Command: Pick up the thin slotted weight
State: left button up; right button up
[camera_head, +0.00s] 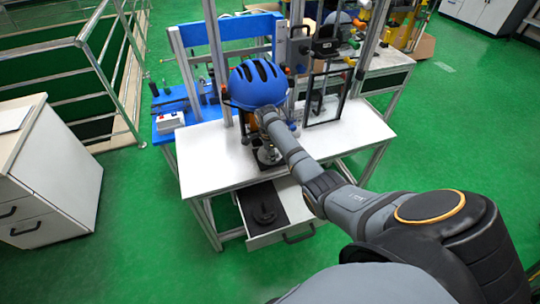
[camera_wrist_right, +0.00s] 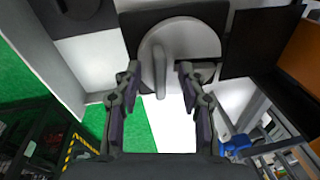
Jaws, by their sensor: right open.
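A light grey round disc (camera_wrist_right: 185,45) lies on a dark mat in the right wrist view, with a grey upright post or handle (camera_wrist_right: 160,85) at its middle. I cannot tell whether it is the thin slotted weight; no slot shows clearly. My right gripper (camera_wrist_right: 159,70) is open, its fingers on either side of the post, with no grip on it. In the head view the disc (camera_head: 268,155) is small on the table, partly hidden by my right arm. A dark weight-like piece (camera_head: 263,208) lies in the open drawer. My left gripper is not in view.
The white table (camera_head: 205,160) carries the tower frame and a blue helmet (camera_head: 258,83) close to my right wrist. The open drawer (camera_head: 283,236) sticks out below the table front. A framed clear panel (camera_head: 327,92) stands to the right. The table's left part is clear.

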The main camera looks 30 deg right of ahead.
jog(key=shift+s, duration=0.1)
jog(key=shift+c, duration=1.2)
grip_shut()
jog(key=shift+r, duration=0.1)
